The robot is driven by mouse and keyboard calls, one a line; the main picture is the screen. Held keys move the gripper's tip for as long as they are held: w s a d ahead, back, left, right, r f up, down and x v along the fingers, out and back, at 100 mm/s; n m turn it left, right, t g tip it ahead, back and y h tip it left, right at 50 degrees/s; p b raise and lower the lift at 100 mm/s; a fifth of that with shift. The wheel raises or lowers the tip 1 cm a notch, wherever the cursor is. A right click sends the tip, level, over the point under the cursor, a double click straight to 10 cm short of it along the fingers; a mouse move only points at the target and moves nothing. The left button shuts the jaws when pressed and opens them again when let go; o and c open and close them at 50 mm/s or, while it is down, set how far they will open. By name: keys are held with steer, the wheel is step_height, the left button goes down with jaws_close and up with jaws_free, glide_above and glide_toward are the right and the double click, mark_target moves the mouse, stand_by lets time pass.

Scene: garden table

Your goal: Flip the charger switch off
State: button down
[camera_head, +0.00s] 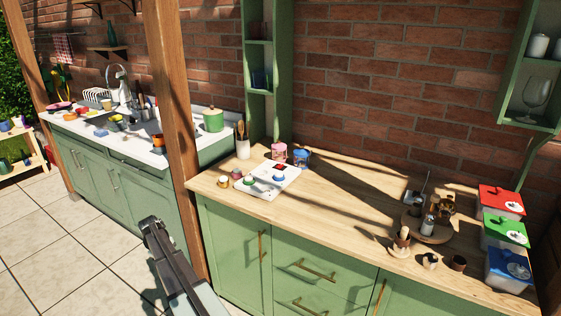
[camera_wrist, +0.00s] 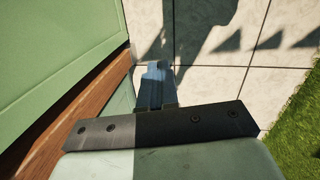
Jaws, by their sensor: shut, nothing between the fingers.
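No charger switch can be clearly made out. A flat white panel (camera_head: 291,182) lies on the left part of the wooden counter, with small red, green and blue parts on it, too small to identify. My gripper (camera_head: 152,228) is in front of the green cabinets, left of the wooden counter and apart from the panel. In the wrist view the fingers of my gripper (camera_wrist: 154,72) are together and empty, above the tiled floor. The panel is out of the wrist view.
The wooden counter (camera_head: 340,215) has a clear middle. Pink and blue jars (camera_head: 301,159) stand behind the panel. Lidded boxes (camera_head: 502,202) and small pots are at the right.

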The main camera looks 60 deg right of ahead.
steer(key=shift+t+h, duration=0.7)
steer(key=shift+h, duration=0.1)
steer(key=w+d+r, duration=0.2)
steer(key=d+r, duration=0.6)
steer(key=w+d+r, duration=0.2)
steer(key=d+r, duration=0.6)
steer(key=w+d+r, duration=0.2)
steer(key=d+r, duration=0.6)
steer(key=shift+r, duration=0.4)
steer(key=shift+m+g+y, duration=0.3)
steer(key=shift+m+y, duration=0.1)
steer(key=s+d+r, duration=0.3)
steer(key=d, duration=0.2)
steer(key=s+d+r, duration=0.2)
steer(key=s+d, duration=0.2)
steer(key=d, duration=0.2)
steer(key=s+d+r, duration=0.3)
steer(key=s+d, duration=0.1)
steer(key=d, duration=0.2)
steer(key=shift+s+d+r, duration=0.15)
steer(key=shift+d+r, duration=0.1)
steer(key=shift+r, duration=0.05)
step_height(320, 180, up, 7)
steer(key=y, duration=0.1)
glide_above(281, 164)
steer(key=a, duration=0.2)
steer(key=shift+s+a+f, duration=0.1)
steer(key=shift+a+f, duration=0.05)
steer(key=shift+f, duration=0.1)
